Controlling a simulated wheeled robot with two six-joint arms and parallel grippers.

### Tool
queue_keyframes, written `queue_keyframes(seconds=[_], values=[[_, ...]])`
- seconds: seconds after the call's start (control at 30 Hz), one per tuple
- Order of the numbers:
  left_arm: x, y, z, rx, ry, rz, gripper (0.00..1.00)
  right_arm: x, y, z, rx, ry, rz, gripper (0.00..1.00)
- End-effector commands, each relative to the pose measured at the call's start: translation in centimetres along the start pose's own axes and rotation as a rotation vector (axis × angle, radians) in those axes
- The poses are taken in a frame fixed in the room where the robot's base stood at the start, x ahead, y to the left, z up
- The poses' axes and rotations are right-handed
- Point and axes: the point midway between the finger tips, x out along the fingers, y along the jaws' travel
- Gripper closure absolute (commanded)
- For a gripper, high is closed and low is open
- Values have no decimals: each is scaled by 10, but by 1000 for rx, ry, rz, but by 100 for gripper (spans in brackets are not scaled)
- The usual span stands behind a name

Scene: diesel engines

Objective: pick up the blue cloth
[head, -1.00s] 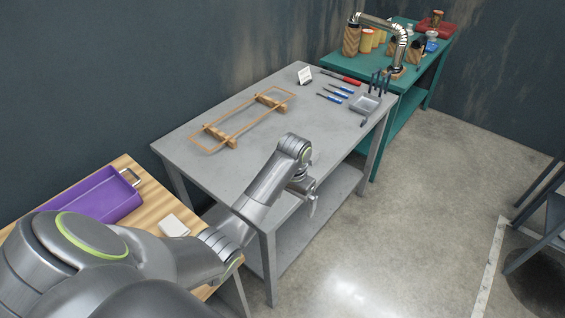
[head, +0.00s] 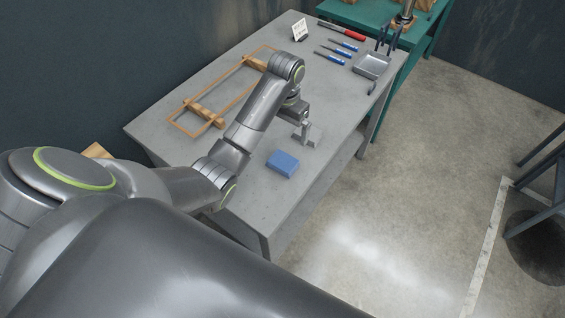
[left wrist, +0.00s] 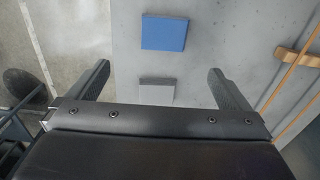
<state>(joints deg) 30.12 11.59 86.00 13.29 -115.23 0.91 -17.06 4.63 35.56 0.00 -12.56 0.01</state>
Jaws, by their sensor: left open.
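The blue cloth (head: 283,164) is a flat, folded rectangle lying on the grey table (head: 232,95) near its front edge. It also shows in the left wrist view (left wrist: 164,33), beyond my fingertips at the top. My left gripper (head: 304,131) is above the table, behind and to the right of the cloth in the head view, apart from it. In the left wrist view its two fingers (left wrist: 159,69) are spread wide, with nothing held. A small grey block (left wrist: 156,91) lies below, between the fingers in that view. My right gripper is not in view.
A wooden frame (head: 203,112) lies at the table's left. A small white sign (head: 299,30), several blue-handled tools (head: 338,54), a red-handled tool (head: 342,32) and a grey tray (head: 371,66) are at the far end. A green table (head: 362,12) stands behind. Open floor is on the right.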

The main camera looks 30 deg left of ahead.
Motion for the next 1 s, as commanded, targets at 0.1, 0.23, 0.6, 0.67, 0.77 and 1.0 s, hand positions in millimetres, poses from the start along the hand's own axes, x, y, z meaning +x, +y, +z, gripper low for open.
queue_keyframes(seconds=[0.1,0.23,0.6,0.67,0.77,1.0], values=[[20,0,0,0,0,-1,0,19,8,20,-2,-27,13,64],[34,0,1,-2,-5,1,0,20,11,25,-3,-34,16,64],[92,-1,0,0,-1,0,0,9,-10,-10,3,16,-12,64],[95,-1,0,0,-1,-1,0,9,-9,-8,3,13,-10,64],[99,-1,1,0,-1,-1,0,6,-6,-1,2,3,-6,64],[124,-5,4,-2,-4,-1,0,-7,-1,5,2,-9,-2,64]])
